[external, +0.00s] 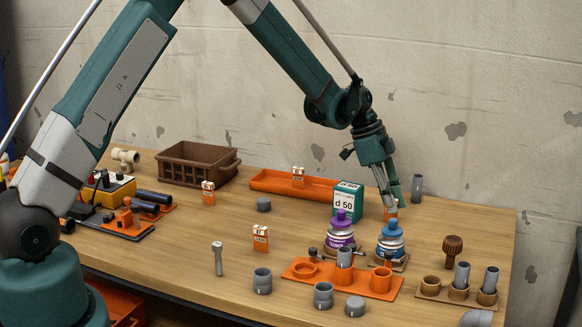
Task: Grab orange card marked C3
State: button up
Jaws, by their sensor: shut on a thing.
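Several small orange cards with white tops are on the wooden table. One card (209,193) is at the left near the brown crate, one (298,177) is at the orange tray, and one (260,238) stands near the middle front. Their markings are too small to read, so I cannot tell which is C3. My gripper (391,204) points down at the right, behind the blue-capped bottle. It is shut on an orange card (390,214), mostly hidden by the fingers and the bottle. I cannot tell whether this card touches the table.
A green-and-white box (347,202) marked "d 50" stands just left of my gripper. Purple-capped (341,232) and blue-capped (391,240) bottles stand in front. A grey pipe (417,188) stands behind right. An orange holder (322,279) is at the front.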

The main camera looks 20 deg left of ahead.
notch_tip(320, 180, up, 10)
jog(key=shift+f+p, duration=0.1)
jog(key=shift+p, duration=0.5)
